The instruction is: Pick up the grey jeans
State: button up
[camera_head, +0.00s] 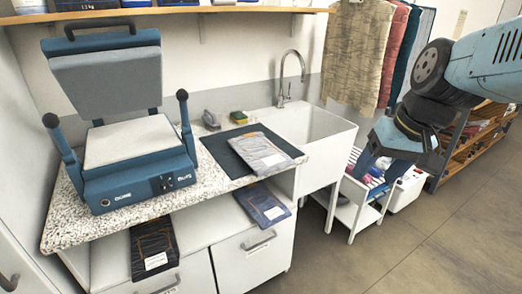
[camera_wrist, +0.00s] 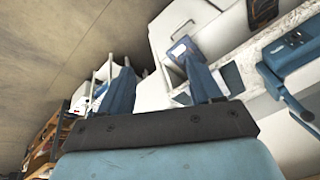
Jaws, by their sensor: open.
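The grey jeans (camera_head: 262,153) lie folded flat, with a pale label, on a dark mat (camera_head: 222,152) on the speckled counter left of the sink. Folded blue jeans (camera_head: 262,206) lie on the shelf below, and folded dark jeans (camera_head: 153,246) lie further left on that shelf. My gripper (camera_head: 378,168) is at the right, beyond the sink and well apart from the grey jeans. In the wrist view my gripper (camera_wrist: 157,62) has its two fingers spread with nothing held between them.
A blue heat press (camera_head: 130,150) stands open on the counter's left. A white sink (camera_head: 315,135) with a tall tap is between the jeans and my gripper. Hanging garments (camera_head: 358,55), a white rack (camera_head: 350,212) and a shelf unit (camera_head: 465,145) stand at the right. The right floor is clear.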

jog(key=w+a+f+g+y, duration=0.4)
jog(key=w+a+f+y, duration=0.1)
jog(key=a+f+y, duration=0.15)
jog(key=m+t+y, duration=0.6)
jog(key=m+t, duration=0.2)
jog(key=t, duration=0.4)
send_near(287, 168)
jog(key=x, duration=1)
jog(key=shift+w+a+r, duration=0.15)
jog(key=shift+a, duration=0.15)
jog(key=shift+c, duration=0.5)
grip_shut()
